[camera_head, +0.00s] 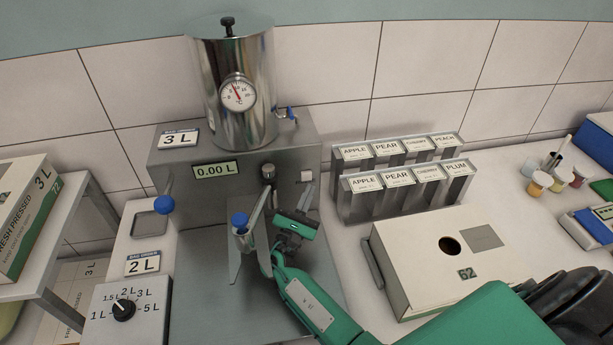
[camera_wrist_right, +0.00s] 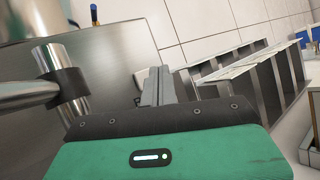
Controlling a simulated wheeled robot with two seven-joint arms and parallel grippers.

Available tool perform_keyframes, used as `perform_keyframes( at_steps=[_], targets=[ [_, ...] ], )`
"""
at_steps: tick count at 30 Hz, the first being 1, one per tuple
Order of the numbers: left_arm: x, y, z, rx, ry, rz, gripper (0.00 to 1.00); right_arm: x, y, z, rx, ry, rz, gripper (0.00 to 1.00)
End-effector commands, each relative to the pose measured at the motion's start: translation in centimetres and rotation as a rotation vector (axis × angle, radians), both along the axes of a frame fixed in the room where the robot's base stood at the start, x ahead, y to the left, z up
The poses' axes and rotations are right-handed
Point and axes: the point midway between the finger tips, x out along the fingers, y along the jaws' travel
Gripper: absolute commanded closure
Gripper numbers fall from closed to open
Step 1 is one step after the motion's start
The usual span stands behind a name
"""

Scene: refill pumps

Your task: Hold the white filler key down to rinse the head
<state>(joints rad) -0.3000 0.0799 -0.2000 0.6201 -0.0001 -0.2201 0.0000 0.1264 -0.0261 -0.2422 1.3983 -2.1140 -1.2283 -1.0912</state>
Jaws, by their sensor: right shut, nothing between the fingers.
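The white filler key (camera_head: 307,176) is a small pale square on the steel front of the filler (camera_head: 230,155), right of the nozzle head (camera_head: 268,171). My right gripper (camera_head: 306,197) is shut and empty, with its fingertips just below the key in the head view. I cannot tell whether they touch it. In the right wrist view the shut fingers (camera_wrist_right: 157,85) point at the steel panel (camera_wrist_right: 115,55), and the key is mostly hidden behind them. The display (camera_head: 216,170) reads 0.00 L. My left gripper is not in view.
Label racks (camera_head: 400,180) stand to the right. A white box (camera_head: 440,250) marked 62 is in front of them. A dial box (camera_head: 125,310) is front left.

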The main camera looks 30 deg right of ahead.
Motion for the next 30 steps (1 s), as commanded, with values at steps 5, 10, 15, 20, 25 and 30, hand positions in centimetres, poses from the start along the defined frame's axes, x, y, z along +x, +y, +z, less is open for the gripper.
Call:
perform_keyframes(
  at_steps=[5, 10, 15, 20, 25, 30],
  targets=[
    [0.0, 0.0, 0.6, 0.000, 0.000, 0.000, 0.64, -1.8, 0.4, 0.1, 0.001, 0.001, 0.000, 1.00],
    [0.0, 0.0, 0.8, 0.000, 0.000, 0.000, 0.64, -3.1, 0.8, 0.1, 0.000, 0.000, 0.000, 1.00],
    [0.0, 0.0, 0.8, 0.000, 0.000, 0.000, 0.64, -3.4, 0.9, 0.1, 0.000, 0.000, 0.000, 1.00],
    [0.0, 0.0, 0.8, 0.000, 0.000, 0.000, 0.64, -3.3, 0.9, 0.1, 0.000, 0.000, 0.000, 1.00],
    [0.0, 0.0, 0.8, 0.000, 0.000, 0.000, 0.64, -3.3, 0.8, 0.1, 0.000, 0.000, 0.000, 1.00],
    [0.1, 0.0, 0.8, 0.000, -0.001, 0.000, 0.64, -3.3, 0.8, 0.0, 0.000, 0.000, 0.000, 1.00]
  ],
)
